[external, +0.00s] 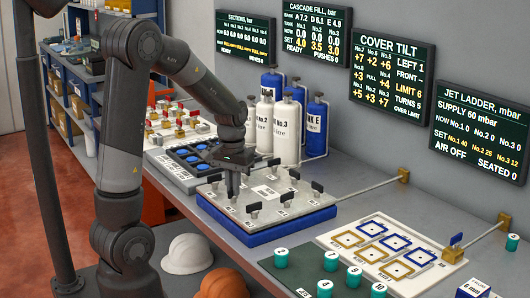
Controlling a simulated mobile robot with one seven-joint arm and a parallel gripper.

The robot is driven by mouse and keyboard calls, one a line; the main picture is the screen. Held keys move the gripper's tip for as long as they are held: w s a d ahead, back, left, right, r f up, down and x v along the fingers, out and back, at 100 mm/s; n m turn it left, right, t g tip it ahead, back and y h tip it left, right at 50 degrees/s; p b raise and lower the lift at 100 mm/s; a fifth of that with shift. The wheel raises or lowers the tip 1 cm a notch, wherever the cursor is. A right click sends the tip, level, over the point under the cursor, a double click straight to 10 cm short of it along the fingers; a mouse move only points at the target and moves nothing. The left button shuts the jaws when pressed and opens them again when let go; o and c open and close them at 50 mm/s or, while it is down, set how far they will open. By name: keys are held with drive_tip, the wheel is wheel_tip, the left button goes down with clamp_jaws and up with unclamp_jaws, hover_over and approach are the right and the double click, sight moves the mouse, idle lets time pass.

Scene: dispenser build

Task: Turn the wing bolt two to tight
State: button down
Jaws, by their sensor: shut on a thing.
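A light grey cover plate (300,208) lies on a blue base (290,229) on the bench. Several dark wing bolts stand on the plate, among them one at its front (254,208), one on its right (317,187) and one at the back (293,175). My gripper (232,189) points down over the plate's left part and is shut on a wing bolt. My fingers mostly hide that bolt, and its number cannot be read. The cover tilt board (391,80) on the wall shows small numbers and a limit of 6.
A panel with blue round pads (180,158) lies left of the plate. White and blue cylinders (287,130) stand behind it. A rod (370,188) runs from the plate to a wall bracket. A dark green mat with teal caps (325,288) lies in front right.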

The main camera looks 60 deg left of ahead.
drive_tip(key=m, duration=0.5)
drive_tip(key=shift+s+f+m, duration=0.1)
drive_tip(key=shift+m, duration=0.2)
idle(0.4)
drive_tip(key=c, duration=1.5)
unclamp_jaws()
drive_tip(key=shift+c, duration=0.2)
wheel_tip(320, 180, up, 11)
drive_tip(key=shift+d, duration=0.1)
